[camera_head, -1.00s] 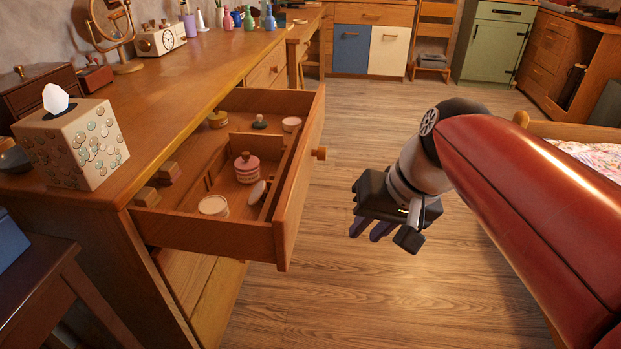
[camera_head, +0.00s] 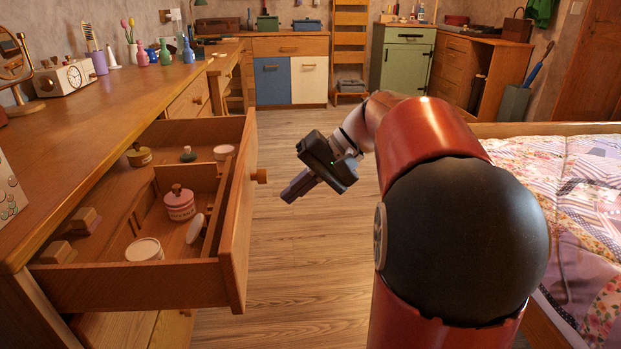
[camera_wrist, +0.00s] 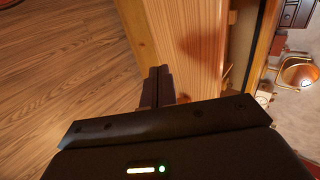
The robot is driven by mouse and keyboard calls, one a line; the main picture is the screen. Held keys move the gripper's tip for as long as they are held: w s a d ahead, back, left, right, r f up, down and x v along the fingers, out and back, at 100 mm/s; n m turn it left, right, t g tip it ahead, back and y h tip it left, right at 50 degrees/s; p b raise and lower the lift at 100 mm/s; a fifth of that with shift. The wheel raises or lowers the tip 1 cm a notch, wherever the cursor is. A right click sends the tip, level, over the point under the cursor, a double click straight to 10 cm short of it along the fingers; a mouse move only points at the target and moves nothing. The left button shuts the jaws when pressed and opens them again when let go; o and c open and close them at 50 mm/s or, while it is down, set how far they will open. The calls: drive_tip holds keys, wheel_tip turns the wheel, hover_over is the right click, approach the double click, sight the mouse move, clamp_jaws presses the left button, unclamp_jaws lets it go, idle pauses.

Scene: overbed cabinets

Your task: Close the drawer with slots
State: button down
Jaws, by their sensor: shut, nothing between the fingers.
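The drawer with slots (camera_head: 238,215) stands pulled out of the long wooden dresser in the head view. Its inside has wooden dividers and holds a pink lidded jar (camera_head: 180,204), a white-lidded tin (camera_head: 144,249) and other small items. A round wooden knob (camera_head: 259,176) sits on its front. My gripper (camera_head: 289,194) is shut and empty, to the right of the drawer front and apart from the knob. In the wrist view the shut fingers (camera_wrist: 157,86) point along a wooden face (camera_wrist: 190,45), likely the drawer front; contact cannot be told.
The dresser top (camera_head: 110,140) carries a clock (camera_head: 66,78), a mirror and several small vases. A bed with a patchwork quilt (camera_head: 560,190) stands on the right. Wooden floor (camera_head: 290,280) lies clear between drawer and bed.

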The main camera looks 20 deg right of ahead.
sight(248, 213)
drive_tip(key=a, duration=0.1)
drive_tip(key=w+a+f, duration=0.1)
drive_tip(key=a, duration=0.1)
drive_tip(key=a+f, duration=0.1)
drive_tip(key=shift+w+a, duration=0.25)
drive_tip(key=shift+a, duration=0.15)
drive_tip(key=shift+w+a, duration=0.15)
drive_tip(key=shift+a, duration=0.3)
drive_tip(key=shift+r, duration=0.1)
drive_tip(key=w+a+p, duration=0.1)
drive_tip(key=w+a, duration=0.1)
drive_tip(key=a, duration=0.6)
drive_tip(key=w+a+p, duration=0.1)
drive_tip(key=w+a, duration=0.2)
drive_tip(key=a, duration=0.6)
drive_tip(key=w+a+p, duration=0.1)
drive_tip(key=w+a, duration=0.2)
drive_tip(key=a, duration=0.5)
drive_tip(key=shift+w+a, duration=0.1)
drive_tip(key=shift+a, duration=0.2)
drive_tip(key=shift+a+r, duration=0.1)
